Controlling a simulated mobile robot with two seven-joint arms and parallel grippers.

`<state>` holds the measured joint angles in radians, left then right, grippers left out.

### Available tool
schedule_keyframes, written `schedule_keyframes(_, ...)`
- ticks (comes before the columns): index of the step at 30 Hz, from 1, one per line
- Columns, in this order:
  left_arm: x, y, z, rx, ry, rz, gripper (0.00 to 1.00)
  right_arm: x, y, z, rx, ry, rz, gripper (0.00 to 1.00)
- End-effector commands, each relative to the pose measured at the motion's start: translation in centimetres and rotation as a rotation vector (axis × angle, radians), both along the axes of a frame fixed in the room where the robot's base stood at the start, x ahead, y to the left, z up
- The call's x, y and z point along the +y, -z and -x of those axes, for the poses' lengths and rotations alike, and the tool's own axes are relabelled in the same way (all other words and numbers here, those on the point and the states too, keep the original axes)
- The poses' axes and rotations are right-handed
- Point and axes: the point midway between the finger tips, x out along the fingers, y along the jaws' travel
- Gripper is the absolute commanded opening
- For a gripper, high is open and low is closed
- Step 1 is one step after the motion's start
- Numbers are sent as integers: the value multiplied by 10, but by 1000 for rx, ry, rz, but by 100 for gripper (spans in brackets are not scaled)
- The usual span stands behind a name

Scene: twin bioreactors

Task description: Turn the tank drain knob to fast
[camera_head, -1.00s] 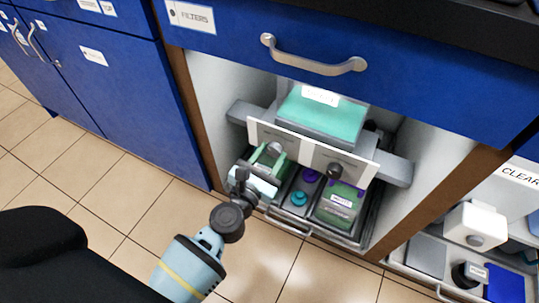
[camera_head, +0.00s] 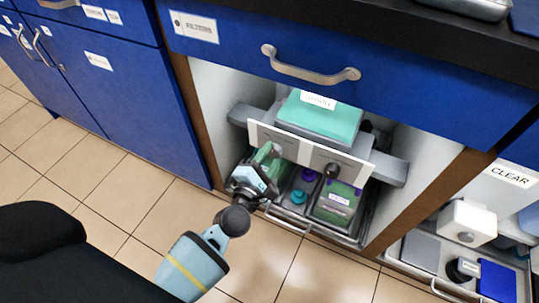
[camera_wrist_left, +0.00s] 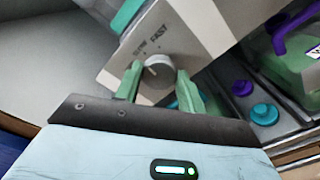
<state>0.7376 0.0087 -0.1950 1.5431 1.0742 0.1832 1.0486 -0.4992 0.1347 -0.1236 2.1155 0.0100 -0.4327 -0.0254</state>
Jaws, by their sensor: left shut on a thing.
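The light grey drain knob (camera_wrist_left: 158,71) sits on a white panel (camera_wrist_left: 200,30) in the left wrist view. A "FAST" label stands above it, with a smaller, blurred label to the left. My left gripper (camera_wrist_left: 159,82) has its green fingers on either side of the knob and is shut on it. In the head view the panel (camera_head: 300,149) is inside the open cabinet bay, and my left gripper (camera_head: 268,155) reaches its left part, mostly covering the knob there. The knob's exact pointer setting is hard to read. My right gripper is not in view.
A dark knob (camera_head: 332,170) is on the panel's right part. Below is a tray (camera_head: 290,219) with teal (camera_head: 299,195) and purple caps and a green container (camera_head: 338,203). The blue drawer (camera_head: 400,75) overhangs above. A second bay labelled "CLEAR" is at right. The floor in front is clear.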

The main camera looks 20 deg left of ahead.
Motion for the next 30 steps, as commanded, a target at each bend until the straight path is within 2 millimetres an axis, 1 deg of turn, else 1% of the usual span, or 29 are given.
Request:
schedule_keyframes(12,-1,-1,0,-13,1,-391,16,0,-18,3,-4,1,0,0)
schedule_keyframes(18,-1,0,0,-19,1,-548,16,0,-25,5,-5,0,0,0)
schedule_keyframes(24,-1,1,0,-22,1,-664,16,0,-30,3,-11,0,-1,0)
schedule_keyframes(30,-1,1,0,-25,0,-731,16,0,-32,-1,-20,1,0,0)
